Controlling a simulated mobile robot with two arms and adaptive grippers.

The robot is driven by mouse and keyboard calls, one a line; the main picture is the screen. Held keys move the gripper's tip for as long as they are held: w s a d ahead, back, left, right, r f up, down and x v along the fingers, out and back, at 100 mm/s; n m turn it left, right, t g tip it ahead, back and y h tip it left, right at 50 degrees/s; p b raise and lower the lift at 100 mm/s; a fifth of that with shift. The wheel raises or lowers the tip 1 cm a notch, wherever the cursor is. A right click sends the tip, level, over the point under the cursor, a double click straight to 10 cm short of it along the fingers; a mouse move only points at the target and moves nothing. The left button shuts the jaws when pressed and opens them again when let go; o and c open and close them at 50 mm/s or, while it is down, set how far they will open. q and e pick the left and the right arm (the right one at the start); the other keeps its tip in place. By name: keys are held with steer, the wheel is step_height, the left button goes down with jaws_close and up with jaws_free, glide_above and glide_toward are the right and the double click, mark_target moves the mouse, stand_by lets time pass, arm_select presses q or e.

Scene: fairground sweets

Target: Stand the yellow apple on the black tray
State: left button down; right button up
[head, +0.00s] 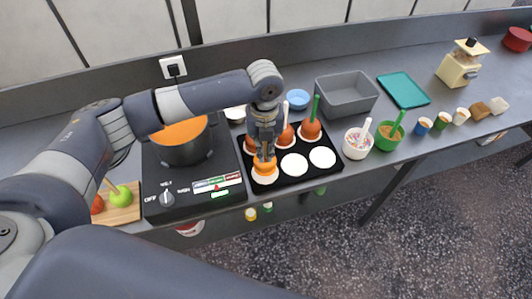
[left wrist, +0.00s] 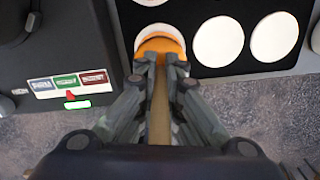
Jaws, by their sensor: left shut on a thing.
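The yellow apple (head: 265,168) has an orange-yellow coating and is at the front left spot of the black tray (head: 306,177). My left gripper (head: 264,154) points down from above, shut on the apple's stick. In the left wrist view the stick (left wrist: 160,112) runs between the fingers of the gripper (left wrist: 160,62), with the apple (left wrist: 162,44) just beyond them. A white disc of the tray (left wrist: 192,20) shows around the apple's edge. I cannot tell whether the apple touches it. My right gripper is not in view.
Red-brown apples (head: 310,129) stand on the tray's back row. Two front white discs (head: 293,164) are bare. A hob with an orange-filled pot (head: 184,147) is left. A grey bin (head: 347,94) is behind the tray; sprinkle cups (head: 357,144) are right. A green apple (head: 121,196) lies on a board.

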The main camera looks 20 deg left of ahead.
mark_target(265, 157)
arm_select(q)
step_height(265, 157, down, 2)
steer(key=shift+s+f+p, duration=0.1)
steer(key=shift+f+p, duration=0.1)
steer(key=shift+p, duration=0.1)
steer(key=shift+f, duration=0.2)
steer(key=shift+f, duration=0.1)
steer(key=c, duration=1.8)
jaws_free()
steer(key=shift+o, duration=0.2)
step_height(265, 157, up, 11)
steer(key=b, duration=0.3)
steer(key=shift+r, duration=0.65)
